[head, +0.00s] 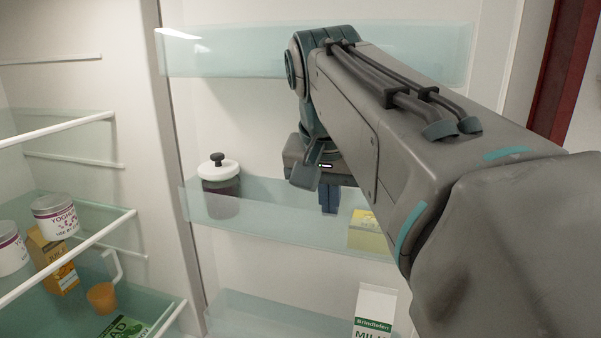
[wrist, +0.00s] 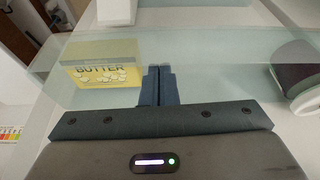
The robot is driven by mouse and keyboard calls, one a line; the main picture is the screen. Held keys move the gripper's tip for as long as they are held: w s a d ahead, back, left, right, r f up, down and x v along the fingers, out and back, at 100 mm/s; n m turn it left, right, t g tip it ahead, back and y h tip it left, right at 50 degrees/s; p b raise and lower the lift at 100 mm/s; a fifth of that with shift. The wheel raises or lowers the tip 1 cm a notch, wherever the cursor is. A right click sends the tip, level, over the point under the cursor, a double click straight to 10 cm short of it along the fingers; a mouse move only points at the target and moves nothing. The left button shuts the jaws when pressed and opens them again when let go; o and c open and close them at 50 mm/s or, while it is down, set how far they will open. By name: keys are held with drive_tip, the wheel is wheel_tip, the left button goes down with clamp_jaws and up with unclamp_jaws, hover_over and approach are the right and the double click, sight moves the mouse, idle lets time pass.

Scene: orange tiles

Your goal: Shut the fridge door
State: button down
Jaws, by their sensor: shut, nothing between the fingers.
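The fridge door (head: 240,125) stands open, with its inner side and clear shelves facing me in the head view. My gripper (head: 329,200) is in front of the door, at its middle shelf (head: 270,222), fingers pointing down. In the wrist view my gripper (wrist: 157,85) is shut and empty, with its fingertips over the clear shelf and beside a yellow butter pack (wrist: 100,75). I cannot tell whether the fingers touch the shelf. The fridge interior (head: 60,110) is open at the left. My arm hides part of the door's right side.
On the door's middle shelf are a jar with a white lid (head: 220,185) and the butter (head: 368,232). A milk carton (head: 375,310) stands lower. Inside are yoghurt tubs (head: 55,216), a juice carton (head: 52,262) and an orange cup (head: 102,297). A dark red frame (head: 572,70) is at the right.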

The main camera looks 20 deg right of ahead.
drive_tip(key=s+a, duration=0.5)
drive_tip(key=a, duration=0.6)
drive_tip(key=shift+a, duration=0.1)
